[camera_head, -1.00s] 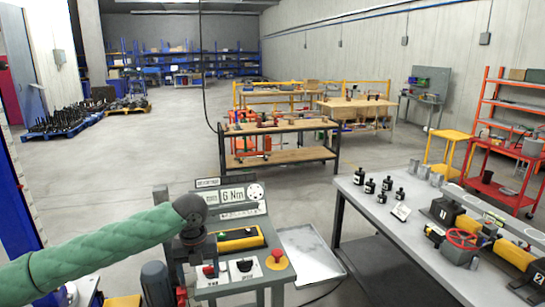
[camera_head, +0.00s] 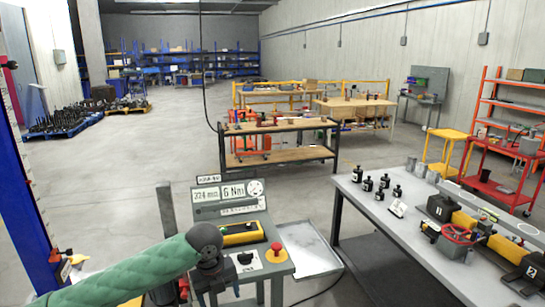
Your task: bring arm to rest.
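My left arm, in a green quilted sleeve, comes in from the lower left. Its dark wrist and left gripper (camera_head: 212,283) hang down in front of the grey control stand, near its front edge. The fingers are dark and blend in, so I cannot tell whether they are open or shut, and nothing is clearly seen held. My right gripper is not in view.
The control stand (camera_head: 229,209) carries a "6 Nm" sign and a red stop button (camera_head: 277,248). Right of it is a grey bench (camera_head: 375,228) with small black jacks and a red handwheel (camera_head: 459,235). A wooden-topped workbench (camera_head: 282,125) stands behind, with open floor around it.

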